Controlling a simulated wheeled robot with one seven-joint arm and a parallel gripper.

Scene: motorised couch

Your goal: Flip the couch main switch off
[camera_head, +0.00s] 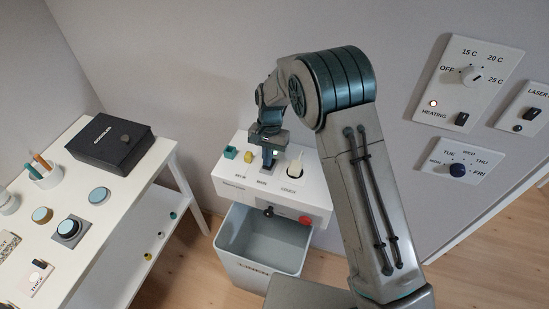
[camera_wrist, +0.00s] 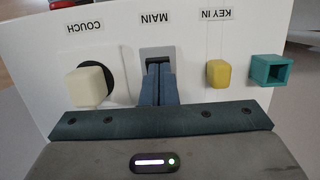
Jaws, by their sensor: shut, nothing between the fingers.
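The white couch control box (camera_head: 232,188) stands against the wall, with KEY IN, MAIN and COUCH labels. The main switch (camera_wrist: 157,53) is a grey framed slot by the MAIN label in the wrist view. My gripper (camera_head: 268,162) is over the MAIN position, with its fingers (camera_wrist: 159,70) shut together and nothing between them. The fingertips reach the slot and hide most of the switch, so I cannot tell its position or whether they touch it. The cream couch knob (camera_wrist: 86,87) is on one side, and the yellow key-in piece (camera_wrist: 218,73) is on the other.
A teal square socket (camera_wrist: 269,70) sits beyond the yellow piece. A grey bin (camera_head: 262,240) stands under the box, near a red button (camera_head: 305,220). A white table (camera_head: 120,222) with a black box (camera_head: 110,141) is at left. Wall panels (camera_head: 468,80) are at right.

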